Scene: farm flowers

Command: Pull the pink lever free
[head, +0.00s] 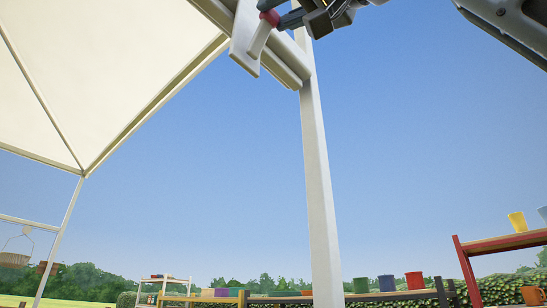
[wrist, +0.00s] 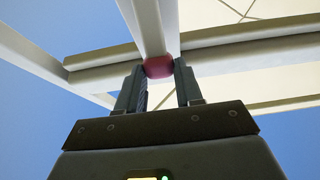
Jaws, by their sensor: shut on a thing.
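The pink lever (wrist: 158,67) shows in the wrist view as a dark pink knob at the lower end of a pale bar. My gripper (wrist: 159,72) has one finger on each side of the knob and is shut on it. In the head view the lever's knob (head: 269,18) is at the top edge, beside a pale plate (head: 244,36) on the canopy frame. My gripper (head: 283,19) reaches it from the right there. The fingers partly hide the knob, and the top of the scene is cut off.
A white post (head: 319,180) rises to the canopy beam (head: 286,66) close to my gripper. The cream canopy (head: 95,75) spreads to the left. Shelves with coloured pots (head: 414,280) stand far below; open sky lies right of the post.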

